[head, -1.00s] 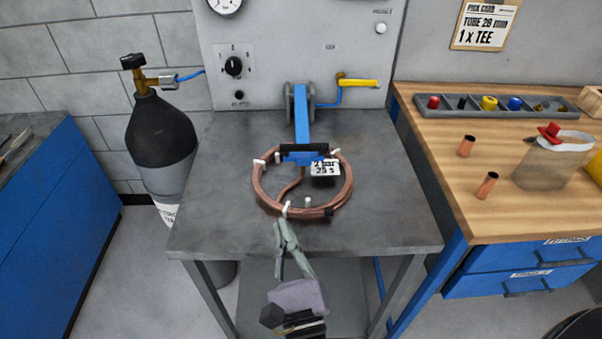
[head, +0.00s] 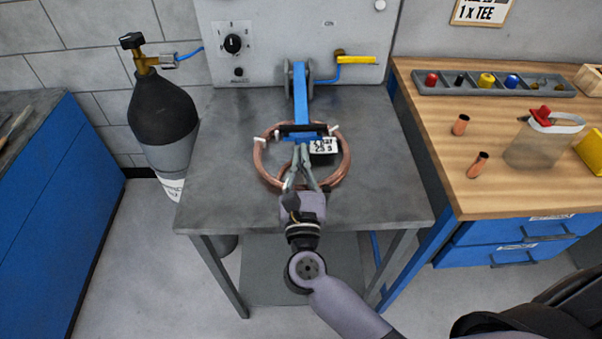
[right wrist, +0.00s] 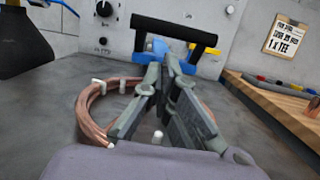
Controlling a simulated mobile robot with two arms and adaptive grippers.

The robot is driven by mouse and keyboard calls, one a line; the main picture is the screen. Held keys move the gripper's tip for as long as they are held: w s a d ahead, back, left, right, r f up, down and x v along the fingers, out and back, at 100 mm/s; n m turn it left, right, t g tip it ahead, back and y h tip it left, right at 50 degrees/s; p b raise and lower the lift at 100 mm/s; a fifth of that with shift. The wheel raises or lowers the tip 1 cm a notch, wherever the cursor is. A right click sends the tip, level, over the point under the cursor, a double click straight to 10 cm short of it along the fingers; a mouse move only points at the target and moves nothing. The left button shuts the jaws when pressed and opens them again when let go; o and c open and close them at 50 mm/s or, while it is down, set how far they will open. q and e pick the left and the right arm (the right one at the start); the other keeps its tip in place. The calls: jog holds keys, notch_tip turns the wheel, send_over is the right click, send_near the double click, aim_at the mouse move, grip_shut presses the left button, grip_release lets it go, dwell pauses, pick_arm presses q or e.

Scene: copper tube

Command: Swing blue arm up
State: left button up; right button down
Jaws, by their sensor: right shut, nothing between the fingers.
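The blue arm (head: 301,95) runs from a hinge on the grey panel toward me, lying low over the copper tube coil (head: 262,173). A black crossbar handle (head: 290,128) is at its near end. A white tag (head: 323,147) hangs beside the handle. My right gripper (head: 301,150) is over the coil, just in front of the handle. In the right wrist view the black handle (right wrist: 172,29) stands just beyond the fingertips, and the fingers meet with nothing between them. Whether they touch the handle I cannot tell. My left gripper is not in view.
The coil lies on a grey metal table (head: 390,190). A gas cylinder (head: 160,125) stands left. A yellow-handled valve (head: 356,60) is on the panel behind. A wooden bench (head: 430,110) on the right holds a parts tray and copper pieces. The table around the coil is clear.

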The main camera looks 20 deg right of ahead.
jog(key=shift+w+d+r, duration=0.1)
jog(key=shift+w+r, duration=0.3)
jog(key=shift+r, duration=0.25)
